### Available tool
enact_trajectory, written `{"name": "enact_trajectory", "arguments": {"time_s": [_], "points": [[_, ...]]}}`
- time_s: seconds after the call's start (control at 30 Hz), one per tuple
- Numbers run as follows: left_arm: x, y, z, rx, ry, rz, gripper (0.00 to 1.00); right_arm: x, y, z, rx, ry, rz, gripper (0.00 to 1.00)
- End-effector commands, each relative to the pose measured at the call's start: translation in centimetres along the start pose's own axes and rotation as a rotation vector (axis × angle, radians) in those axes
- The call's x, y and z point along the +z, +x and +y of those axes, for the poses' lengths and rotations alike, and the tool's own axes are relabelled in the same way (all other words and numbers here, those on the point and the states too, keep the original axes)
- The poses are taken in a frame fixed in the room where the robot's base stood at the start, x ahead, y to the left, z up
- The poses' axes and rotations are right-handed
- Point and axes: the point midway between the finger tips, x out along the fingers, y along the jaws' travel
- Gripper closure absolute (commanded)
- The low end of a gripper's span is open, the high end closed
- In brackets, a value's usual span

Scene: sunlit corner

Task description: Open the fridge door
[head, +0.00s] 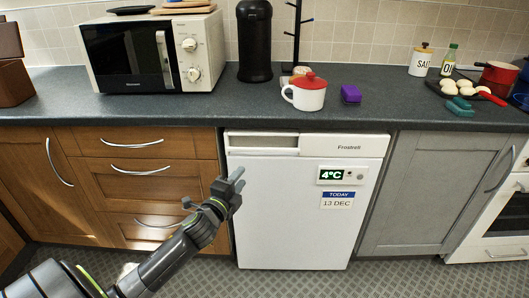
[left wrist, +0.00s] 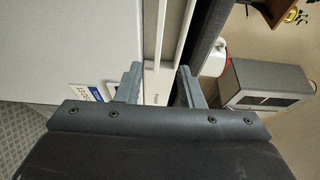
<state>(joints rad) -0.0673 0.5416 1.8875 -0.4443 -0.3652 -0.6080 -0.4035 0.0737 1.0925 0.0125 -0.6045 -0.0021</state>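The white fridge (head: 290,205) stands under the counter, and its door looks shut. A recessed grip strip (head: 262,140) runs along its top left, beside the name panel (head: 348,146). A 4°C display (head: 331,175) and a date label (head: 338,200) are on the front. My left gripper (head: 236,180) is in front of the door's upper left part, below the grip strip. In the left wrist view its two fingers (left wrist: 157,86) are apart with nothing held between them; the fridge's top strip shows beyond. I cannot tell any contact with the door. My right gripper is not in view.
Wooden drawers (head: 140,180) with curved metal handles are left of the fridge; a grey cupboard (head: 430,190) is right. The dark counter (head: 225,105) above holds a microwave (head: 150,55), a red-lidded pot (head: 307,95) and a purple block (head: 351,93). The floor before the fridge is clear.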

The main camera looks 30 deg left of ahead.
Motion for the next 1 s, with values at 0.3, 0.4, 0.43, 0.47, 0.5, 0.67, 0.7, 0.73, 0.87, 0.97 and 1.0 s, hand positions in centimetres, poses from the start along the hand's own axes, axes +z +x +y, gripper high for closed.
{"name": "enact_trajectory", "arguments": {"time_s": [0.3, 0.4, 0.43, 0.47, 0.5, 0.67, 0.7, 0.73, 0.87, 0.97, 1.0], "points": [[0.0, 6.1, 0.0, 0.000, -0.003, -0.001, 0.65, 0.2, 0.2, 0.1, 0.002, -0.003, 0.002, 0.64], [0.0, 7.9, 0.0, 0.000, -0.004, -0.001, 0.65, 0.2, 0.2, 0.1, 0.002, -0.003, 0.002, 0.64], [0.0, 8.4, 0.0, 0.000, -0.003, -0.001, 0.65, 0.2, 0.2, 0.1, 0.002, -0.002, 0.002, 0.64], [0.0, 8.9, 0.0, 0.000, -0.004, -0.001, 0.65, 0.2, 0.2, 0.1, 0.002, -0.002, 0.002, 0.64], [0.0, 9.6, 0.0, 0.001, -0.005, -0.001, 0.65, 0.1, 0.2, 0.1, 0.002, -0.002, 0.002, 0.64], [0.0, 12.1, 0.0, 0.001, -0.004, -0.001, 0.65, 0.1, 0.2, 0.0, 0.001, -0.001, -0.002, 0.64], [-0.1, 12.7, 0.0, 0.001, -0.004, 0.000, 0.65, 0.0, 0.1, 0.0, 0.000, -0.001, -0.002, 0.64], [0.0, 13.0, 0.1, 0.001, -0.004, 0.000, 0.65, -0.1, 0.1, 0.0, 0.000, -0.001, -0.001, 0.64], [0.0, 14.3, 0.1, 0.002, -0.005, 0.000, 0.65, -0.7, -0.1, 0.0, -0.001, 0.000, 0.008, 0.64], [0.0, 14.9, 0.1, 0.002, -0.004, 0.000, 0.65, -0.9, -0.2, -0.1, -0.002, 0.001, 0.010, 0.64], [0.0, 15.1, 0.1, 0.002, -0.004, 0.000, 0.65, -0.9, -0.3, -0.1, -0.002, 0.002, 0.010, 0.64]]}}
